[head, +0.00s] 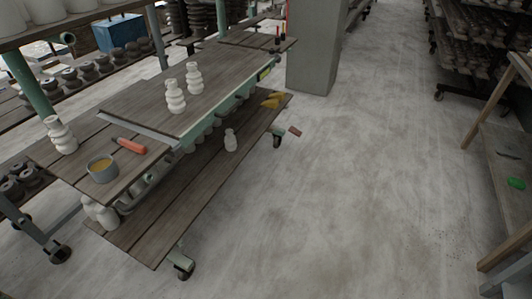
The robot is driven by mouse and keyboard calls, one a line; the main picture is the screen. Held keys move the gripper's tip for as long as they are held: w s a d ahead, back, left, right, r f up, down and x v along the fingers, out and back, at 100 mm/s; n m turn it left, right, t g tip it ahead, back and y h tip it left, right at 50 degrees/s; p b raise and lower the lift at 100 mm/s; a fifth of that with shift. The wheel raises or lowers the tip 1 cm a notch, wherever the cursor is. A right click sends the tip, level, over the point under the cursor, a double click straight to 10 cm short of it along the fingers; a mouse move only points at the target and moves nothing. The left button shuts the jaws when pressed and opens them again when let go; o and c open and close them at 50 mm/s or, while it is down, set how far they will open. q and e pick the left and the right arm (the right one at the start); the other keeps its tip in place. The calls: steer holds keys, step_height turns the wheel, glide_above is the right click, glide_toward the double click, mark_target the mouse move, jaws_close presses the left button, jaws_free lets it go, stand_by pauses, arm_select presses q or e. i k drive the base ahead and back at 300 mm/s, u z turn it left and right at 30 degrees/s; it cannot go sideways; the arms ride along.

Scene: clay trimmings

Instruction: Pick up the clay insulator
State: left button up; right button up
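Several pale clay insulators show in the head view. Two ribbed ones stand upright close together on the upper wooden shelf of a cart, a nearer one (175,96) and a farther one (194,78). Another ribbed insulator (61,135) stands at the cart's left end. A smaller pale insulator (231,140) stands on the lower shelf. I cannot tell which one the task means. Neither of my grippers is in view.
The cart's upper shelf (225,75) also bears a grey bowl (102,170) with yellowish contents and an orange-handled tool (129,146). A concrete pillar (313,50) stands behind. A wooden-framed bench (505,185) is at right.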

mark_target(231, 141)
steer(key=z, duration=0.6)
steer(key=i, duration=0.8)
steer(key=z, duration=0.7)
steer(key=i, duration=1.2)
steer(key=u, duration=0.35)
steer(key=i, duration=0.85)
steer(key=u, duration=1.4)
steer(key=i, duration=0.6)
steer(key=u, duration=0.55)
